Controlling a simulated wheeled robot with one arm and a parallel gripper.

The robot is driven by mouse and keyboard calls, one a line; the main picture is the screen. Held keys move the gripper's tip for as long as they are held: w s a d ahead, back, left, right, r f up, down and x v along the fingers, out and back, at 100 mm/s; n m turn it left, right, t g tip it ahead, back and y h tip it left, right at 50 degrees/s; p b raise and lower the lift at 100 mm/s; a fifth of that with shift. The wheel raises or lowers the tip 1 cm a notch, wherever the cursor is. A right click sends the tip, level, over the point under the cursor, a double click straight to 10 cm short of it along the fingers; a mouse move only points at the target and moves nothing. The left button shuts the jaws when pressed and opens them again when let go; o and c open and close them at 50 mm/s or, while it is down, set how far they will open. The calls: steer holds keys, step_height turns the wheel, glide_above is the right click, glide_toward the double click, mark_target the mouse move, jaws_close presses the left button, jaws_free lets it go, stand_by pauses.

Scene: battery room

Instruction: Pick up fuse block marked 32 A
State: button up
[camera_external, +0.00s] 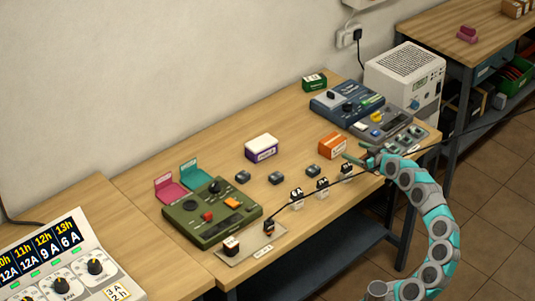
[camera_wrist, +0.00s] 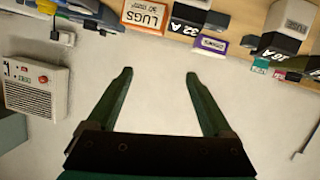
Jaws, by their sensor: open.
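In the wrist view, a black block with white lettering that reads 32 A (camera_wrist: 183,28) is at the top, just right of the orange LUGS box (camera_wrist: 144,14). In the external view my gripper (camera_external: 364,157) hovers over the right part of the workbench, near the orange box (camera_external: 332,146).
A green control panel (camera_external: 212,212), a purple-and-white box (camera_external: 261,148) and a blue device (camera_external: 346,102) stand on the workbench (camera_external: 215,150). A white power unit (camera_external: 405,75) is at the back right. Bare wood lies left of the purple-and-white box.

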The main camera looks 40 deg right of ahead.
mark_target(349, 168)
steer(key=shift+m+g+y, duration=0.4)
steer(key=shift+y, duration=0.1)
steer(key=f, duration=0.2)
steer(key=s+a+f+b, duration=0.1)
steer(key=f, duration=0.2)
steer(key=shift+s+a+f, duration=0.15)
steer(key=shift+s+f, duration=0.1)
steer(key=shift+f, duration=0.3)
steer(key=shift+a+f+p+x, duration=0.15)
steer(key=shift+p+x, duration=0.2)
steer(key=shift+x, duration=1.6)
steer(key=shift+a+f+p+x, duration=0.1)
steer(key=shift+p+x, duration=0.2)
steer(key=shift+x, duration=1.6)
steer(key=shift+s+d, duration=0.1)
jaws_close()
